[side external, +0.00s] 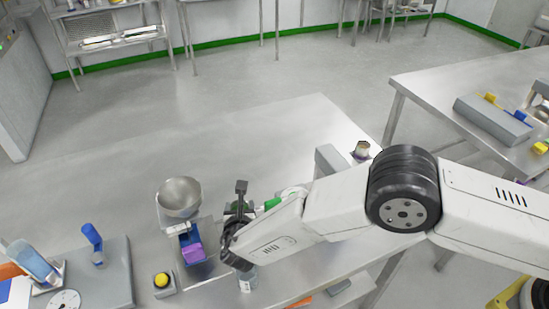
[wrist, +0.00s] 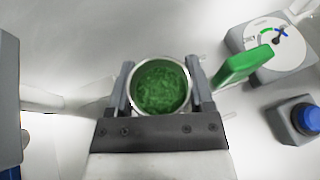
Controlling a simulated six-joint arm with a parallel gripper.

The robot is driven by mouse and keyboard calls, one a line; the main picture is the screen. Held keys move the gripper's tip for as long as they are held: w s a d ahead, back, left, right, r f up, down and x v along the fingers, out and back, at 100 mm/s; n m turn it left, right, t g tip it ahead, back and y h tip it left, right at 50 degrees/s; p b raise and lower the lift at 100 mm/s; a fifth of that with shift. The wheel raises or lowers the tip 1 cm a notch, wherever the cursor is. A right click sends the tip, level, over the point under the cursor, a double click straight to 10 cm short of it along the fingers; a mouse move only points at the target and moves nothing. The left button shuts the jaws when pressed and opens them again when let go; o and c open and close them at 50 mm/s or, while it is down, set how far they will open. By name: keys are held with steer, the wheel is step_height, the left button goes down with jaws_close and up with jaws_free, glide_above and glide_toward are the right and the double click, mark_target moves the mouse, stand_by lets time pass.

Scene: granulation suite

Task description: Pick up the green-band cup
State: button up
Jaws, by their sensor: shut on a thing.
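In the wrist view a round cup (wrist: 160,88) with a thin metal rim and green, grainy contents sits between the two fingers of my gripper (wrist: 160,76). One finger lies against each side of the cup, and the gripper is shut on it. I look down into its mouth, so its outer wall and any band are hidden. In the side external view my dark gripper (side external: 238,232) is over the near part of the steel table (side external: 265,150). The cup is mostly hidden there, and I cannot tell if it touches the table.
In the wrist view a green lever (wrist: 243,65), a dial unit (wrist: 277,42) and a blue button box (wrist: 307,120) stand to the right. In the side external view a steel bowl (side external: 180,197) and a yellow button (side external: 161,280) are left of my gripper. The table's far side is clear.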

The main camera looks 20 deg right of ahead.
steer(key=s+d+r, duration=0.6)
steer(key=s+r, duration=0.4)
steer(key=s, duration=0.2)
steer(key=shift+d, duration=0.4)
steer(key=shift+s, duration=0.1)
stand_by(0.4)
